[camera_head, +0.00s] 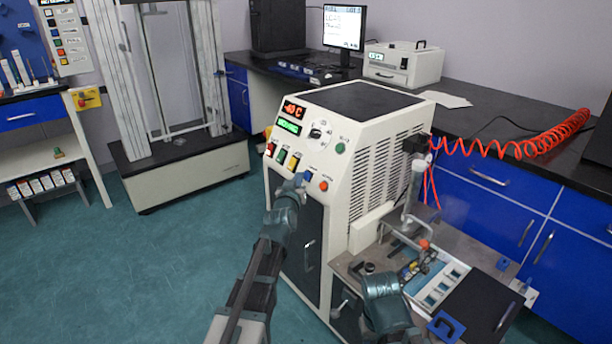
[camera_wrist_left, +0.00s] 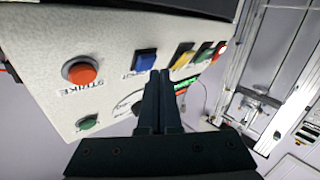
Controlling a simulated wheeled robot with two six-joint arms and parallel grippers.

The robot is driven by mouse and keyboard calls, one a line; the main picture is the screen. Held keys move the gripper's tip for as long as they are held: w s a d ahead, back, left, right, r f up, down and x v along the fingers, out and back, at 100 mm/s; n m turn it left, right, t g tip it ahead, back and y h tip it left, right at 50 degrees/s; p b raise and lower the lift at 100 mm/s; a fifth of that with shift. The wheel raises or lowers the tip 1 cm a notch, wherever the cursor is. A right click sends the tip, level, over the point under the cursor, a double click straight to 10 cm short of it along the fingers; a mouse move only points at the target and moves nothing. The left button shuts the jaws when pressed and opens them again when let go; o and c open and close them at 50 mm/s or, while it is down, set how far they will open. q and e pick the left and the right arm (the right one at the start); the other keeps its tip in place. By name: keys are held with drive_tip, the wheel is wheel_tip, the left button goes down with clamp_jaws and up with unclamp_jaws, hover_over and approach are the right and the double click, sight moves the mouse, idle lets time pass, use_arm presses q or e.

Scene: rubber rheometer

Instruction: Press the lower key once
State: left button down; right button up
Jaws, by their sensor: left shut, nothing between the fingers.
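The white machine's control panel (camera_head: 318,160) has a row of red, green, yellow and blue (camera_head: 309,172) keys, plus a round orange button (camera_head: 323,186). I cannot read which key is the lower one. My left gripper (camera_head: 298,182) is shut and empty, its tips in front of the panel by the coloured keys. In the left wrist view, the shut fingertips (camera_wrist_left: 160,76) lie beside the blue key (camera_wrist_left: 146,62), with the yellow key (camera_wrist_left: 183,55) further right and the orange STRIKE button (camera_wrist_left: 80,72) left. Contact cannot be told. My right arm shows at bottom centre; its fingertips are unclear.
A red display (camera_head: 294,111) and a green display (camera_head: 288,127) sit above the keys, with a knob (camera_head: 319,130) beside them. A worktop (camera_head: 350,262) with a small tray adjoins the machine's right side. A coiled red hose (camera_head: 500,149) hangs behind. Open floor lies left.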

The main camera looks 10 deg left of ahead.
use_arm(q)
drive_tip(key=shift+s+a+r, duration=0.1)
drive_tip(key=shift+s, duration=0.05)
drive_tip(key=s+a+r+p, duration=0.2)
drive_tip(key=s, duration=0.1)
drive_tip(key=shift+s+a+r, duration=0.1)
drive_tip(key=shift+s+a, duration=0.15)
drive_tip(key=shift+a, duration=0.15)
idle(0.4)
idle(0.5)
